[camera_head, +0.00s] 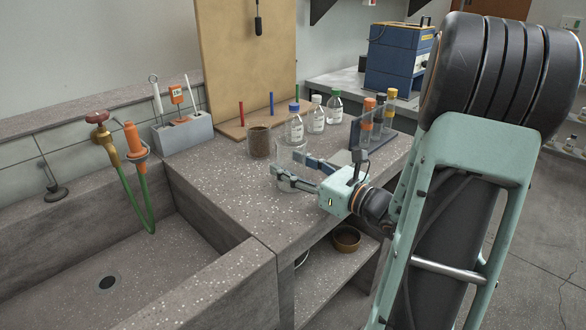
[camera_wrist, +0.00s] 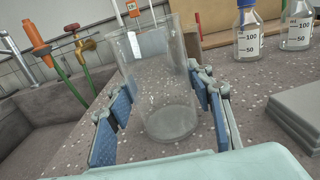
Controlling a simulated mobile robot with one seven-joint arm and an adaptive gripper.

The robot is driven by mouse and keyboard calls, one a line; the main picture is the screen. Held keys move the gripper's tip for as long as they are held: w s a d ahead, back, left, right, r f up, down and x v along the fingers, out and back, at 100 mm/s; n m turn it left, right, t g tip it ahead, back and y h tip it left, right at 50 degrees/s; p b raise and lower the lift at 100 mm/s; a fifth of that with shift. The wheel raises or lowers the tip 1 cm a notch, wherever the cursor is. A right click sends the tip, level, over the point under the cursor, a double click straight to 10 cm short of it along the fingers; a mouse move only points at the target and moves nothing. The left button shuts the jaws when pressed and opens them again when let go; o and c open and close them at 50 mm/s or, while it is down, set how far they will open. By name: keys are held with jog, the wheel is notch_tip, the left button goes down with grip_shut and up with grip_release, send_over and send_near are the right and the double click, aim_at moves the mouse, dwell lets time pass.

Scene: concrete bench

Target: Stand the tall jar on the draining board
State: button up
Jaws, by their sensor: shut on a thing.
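The tall jar is a clear, empty glass cylinder (camera_wrist: 165,85), held between the two blue finger pads of my gripper (camera_wrist: 165,118) in the wrist view. In the head view, the jar (camera_head: 289,160) looks upright over the concrete bench top (camera_head: 225,185) beside the sink, with my gripper (camera_head: 290,170) reaching it from the right. My gripper is shut on the jar's sides. I cannot tell whether its base touches the bench. No separately marked draining board shows; the concrete top directly beside the sink may be it.
The sink (camera_head: 110,255) lies left. A grey stack (camera_wrist: 298,112) is right in the wrist view. Bench space is clear left of the jar.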

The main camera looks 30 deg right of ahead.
jog(key=shift+f, duration=0.2)
jog(key=o, duration=1.5)
jog(key=shift+r, duration=0.1)
jog(key=shift+r, duration=0.2)
jog(key=shift+s+d, duration=0.15)
jog(key=shift+s, duration=0.15)
jog(key=p+v, duration=0.2)
jog(key=v, duration=0.9)
jog(key=shift+s+f+p, duration=0.1)
jog(key=shift+s+p, duration=0.05)
jog(key=shift+p, duration=0.25)
